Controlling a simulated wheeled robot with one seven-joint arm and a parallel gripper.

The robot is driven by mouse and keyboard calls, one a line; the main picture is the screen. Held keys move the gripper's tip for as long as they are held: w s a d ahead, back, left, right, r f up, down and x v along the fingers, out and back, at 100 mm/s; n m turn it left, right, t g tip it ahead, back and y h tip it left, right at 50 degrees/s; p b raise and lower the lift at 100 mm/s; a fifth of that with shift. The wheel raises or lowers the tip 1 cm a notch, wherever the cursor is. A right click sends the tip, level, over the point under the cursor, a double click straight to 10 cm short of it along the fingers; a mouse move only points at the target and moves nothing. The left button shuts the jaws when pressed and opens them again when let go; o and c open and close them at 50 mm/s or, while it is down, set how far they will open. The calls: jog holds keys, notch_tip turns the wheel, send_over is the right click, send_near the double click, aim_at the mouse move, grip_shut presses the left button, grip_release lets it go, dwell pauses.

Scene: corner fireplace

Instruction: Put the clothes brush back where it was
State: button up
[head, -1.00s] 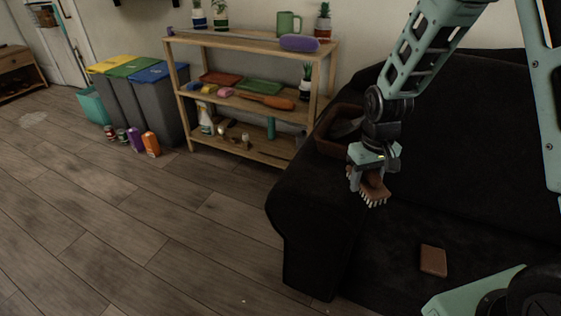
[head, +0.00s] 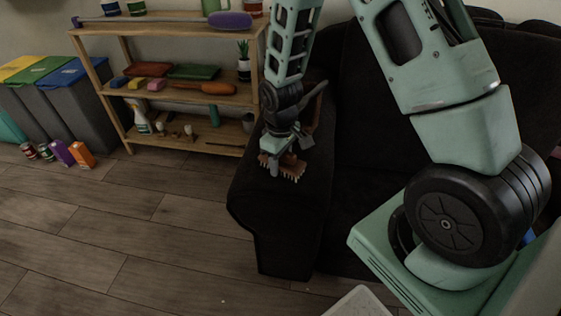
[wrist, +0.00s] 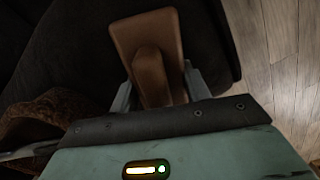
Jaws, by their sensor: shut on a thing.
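The clothes brush (head: 291,169) has a brown wooden body and pale bristles that point down. My gripper (head: 277,157) is shut on it. In the wrist view the brush's flat brown back (wrist: 146,34) and raised grip show between the fingers of my gripper (wrist: 160,88). In the head view the brush is beside or over the left arm of the black sofa (head: 275,215). I cannot tell whether it touches the sofa.
A brown basket (head: 315,108) is partly hidden behind my arm, at the sofa's left end. A wooden shelf (head: 185,93) with several cleaning items stands left of the sofa. The floor in front is clear.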

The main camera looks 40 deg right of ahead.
jog(key=shift+f, duration=0.15)
jog(key=o, duration=1)
jog(key=shift+o, duration=0.2)
notch_tip(320, 180, up, 12)
jog(key=shift+r+p, duration=0.1)
jog(key=shift+p, duration=1.15)
jog(key=s+a+r+n, duration=0.1)
jog(key=s+a+r, duration=0.55)
jog(key=a, duration=0.45)
jog(key=s+a+r+n, duration=0.1)
jog(key=s+a+r, duration=0.1)
jog(key=s, duration=0.6)
jog(key=s+a+r+n, duration=0.1)
jog(key=s+a+r, duration=0.1)
jog(key=s+a, duration=0.3)
jog(key=s, duration=0.2)
jog(key=shift+s+a+y, duration=0.15)
jog(key=shift+s+y, duration=0.15)
jog(key=shift+s, duration=0.1)
jog(key=shift+r, duration=0.2)
